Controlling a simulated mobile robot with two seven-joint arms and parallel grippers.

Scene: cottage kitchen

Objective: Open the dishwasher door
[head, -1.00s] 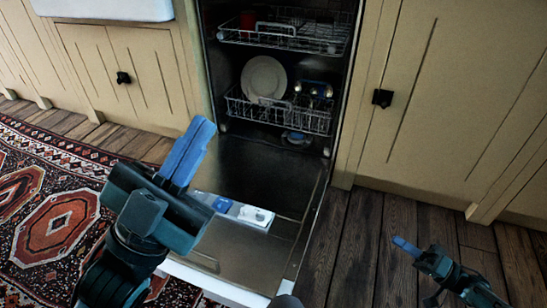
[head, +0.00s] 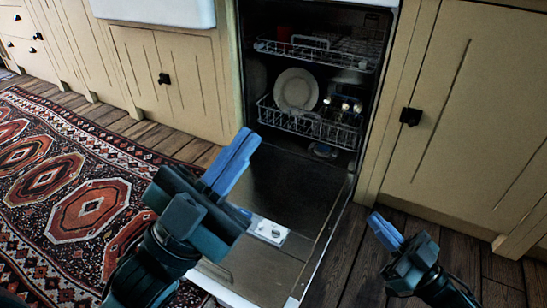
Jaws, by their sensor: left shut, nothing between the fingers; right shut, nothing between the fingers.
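The dishwasher door (head: 262,262) is folded down, its inner side facing up and lying low over the floor. The dishwasher's inside (head: 268,75) is open to view. My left gripper (head: 232,160) is shut and empty, above the left part of the door; it hides some of the door's left edge. Whether it touches the door I cannot tell. My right gripper (head: 384,230) is shut and empty, to the right of the door and apart from it in the picture.
The upper rack (head: 315,55) and lower rack (head: 308,124) are inside the dishwasher, with a white plate (head: 296,90) in the lower one. Beige cabinets (head: 470,110) flank it. A patterned rug (head: 88,210) covers the floor at left.

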